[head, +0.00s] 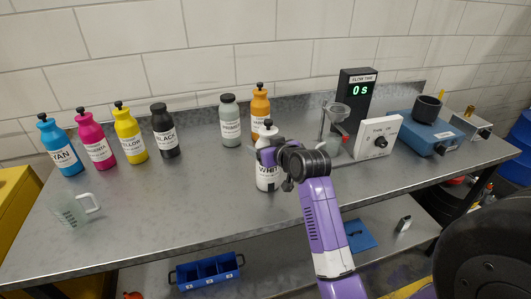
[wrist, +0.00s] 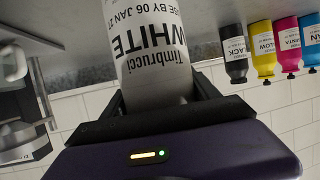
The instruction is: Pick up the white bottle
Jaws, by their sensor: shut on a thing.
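The white bottle (head: 267,176), with a black cap and a label reading WHITE, stands upright at the middle of the metal table in the head view. My gripper (head: 274,163) is shut on it from the right side, and my wrist hides part of the bottle. In the wrist view the white bottle (wrist: 152,50) appears upside down between the two dark fingers of my gripper (wrist: 160,100). I cannot tell whether its base touches the table.
Cyan (head: 61,146), magenta (head: 95,142), yellow (head: 129,134) and black (head: 165,132) bottles stand at the left. A grey-green bottle (head: 230,122) and an orange bottle (head: 260,106) stand behind. A clear jug (head: 75,209) is front left; a flow timer (head: 354,97) and blue device (head: 419,131) are right.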

